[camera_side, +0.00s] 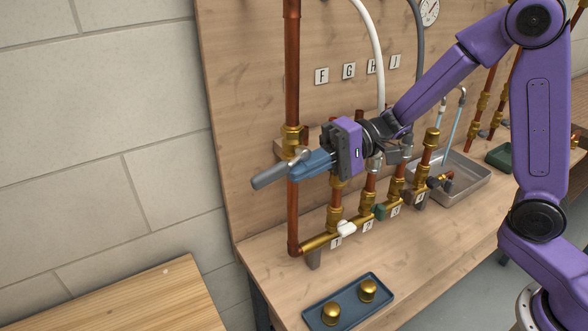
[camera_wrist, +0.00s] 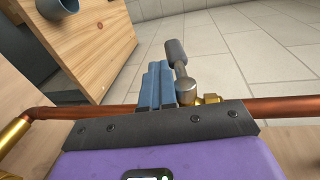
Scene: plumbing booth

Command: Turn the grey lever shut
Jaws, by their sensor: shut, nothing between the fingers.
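The grey lever (camera_side: 271,177) sits on a brass valve (camera_side: 292,138) on the tall vertical copper pipe at the left of the board. It sticks out towards the lower left, across the pipe. In the wrist view the lever (camera_wrist: 176,53) points up from its round metal hub, roughly square to the copper pipe. My gripper (camera_side: 303,168) is at the valve, its blue fingers shut together with nothing between them. In the wrist view the fingers (camera_wrist: 155,84) lie just left of the lever and its hub; I cannot tell whether they touch. The fingers hide part of the valve.
Several shorter copper risers with brass fittings stand right of the valve, along a low manifold (camera_side: 318,242) with a white handle (camera_side: 346,229). A blue tray (camera_side: 345,306) with two brass caps lies in front. A grey metal basin (camera_side: 463,181) is further right. Space left of the lever is clear.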

